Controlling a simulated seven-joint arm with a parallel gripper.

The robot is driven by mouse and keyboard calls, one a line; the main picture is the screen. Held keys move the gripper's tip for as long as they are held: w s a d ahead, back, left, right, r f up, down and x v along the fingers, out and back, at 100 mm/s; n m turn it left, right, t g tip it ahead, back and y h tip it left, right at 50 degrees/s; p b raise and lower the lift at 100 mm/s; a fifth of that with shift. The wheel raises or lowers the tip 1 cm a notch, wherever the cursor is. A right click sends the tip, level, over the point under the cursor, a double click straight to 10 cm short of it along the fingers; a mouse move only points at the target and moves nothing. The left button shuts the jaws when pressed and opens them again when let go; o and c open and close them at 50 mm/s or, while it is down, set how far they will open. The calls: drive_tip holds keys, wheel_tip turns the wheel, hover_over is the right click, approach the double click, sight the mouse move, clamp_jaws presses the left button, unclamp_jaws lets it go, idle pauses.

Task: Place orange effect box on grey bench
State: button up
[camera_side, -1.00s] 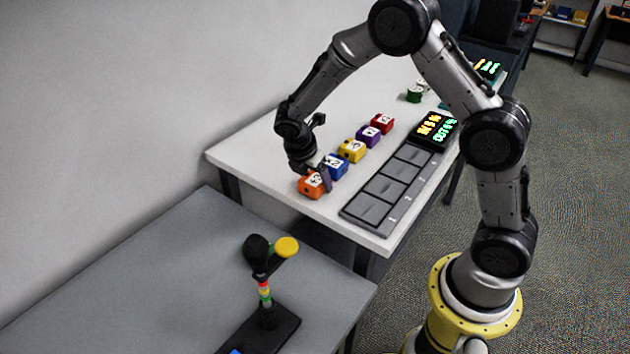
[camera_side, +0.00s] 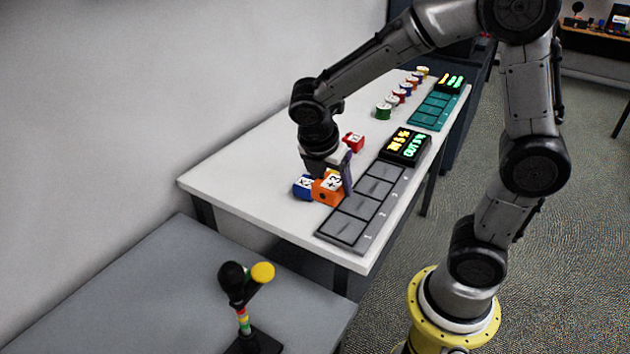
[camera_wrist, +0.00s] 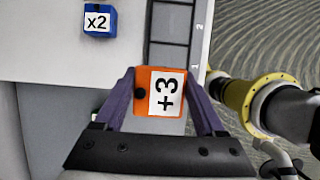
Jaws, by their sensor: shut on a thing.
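The orange effect box (camera_side: 327,190), labelled "+3", is between the fingers of my gripper (camera_side: 330,177), which is shut on it. The wrist view shows the box (camera_wrist: 158,93) gripped on two sides by the purple fingers. It appears raised over the white table, beside the near end of the grey slotted panel; its exact height is unclear. The grey bench (camera_side: 120,290) is at lower left in the side view, in front of the white table (camera_side: 225,185). The grey slotted panel (camera_side: 340,230) shows empty slots.
A blue box (camera_side: 302,187) labelled "x2" stands just left of the orange box, also in the wrist view (camera_wrist: 98,20). A red box (camera_side: 352,142) stands behind. A lamp-like stand (camera_side: 240,310) with black and yellow knobs rises from the grey bench. Lit displays (camera_side: 405,146) adjoin the panel.

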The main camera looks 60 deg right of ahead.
drive_tip(key=shift+s+a+r, duration=0.1)
drive_tip(key=shift+s+r, duration=0.15)
drive_tip(key=shift+s, duration=0.35)
drive_tip(key=shift+w+a+m+g, duration=0.1)
drive_tip(key=shift+m+g, duration=0.3)
drive_tip(key=shift+m, duration=0.7)
drive_tip(key=shift+w+a+m+g, duration=0.2)
drive_tip(key=shift+a+m+g, duration=0.1)
drive_tip(key=shift+m, duration=0.5)
drive_tip(key=w+a+f+m+t+y, duration=0.1)
drive_tip(key=w+a+f+m+y, duration=0.3)
drive_tip(key=w+a+m, duration=0.95)
drive_tip(key=w+a+f+m+y, duration=0.2)
drive_tip(key=w+a+m+y, duration=0.3)
drive_tip(key=a+m, duration=0.95)
drive_tip(key=shift+w+a+f+m, duration=0.1)
drive_tip(key=shift+a+f+m, duration=0.45)
drive_tip(key=shift+f, duration=2.4)
drive_tip(key=shift+w+a+f+m, duration=0.15)
drive_tip(key=shift+f+m, duration=0.7)
drive_tip(key=shift+f, duration=2.1)
drive_tip(key=shift+w+a+f+m, duration=0.1)
drive_tip(key=shift+a+f+m, duration=0.4)
drive_tip(key=shift+f, duration=2.45)
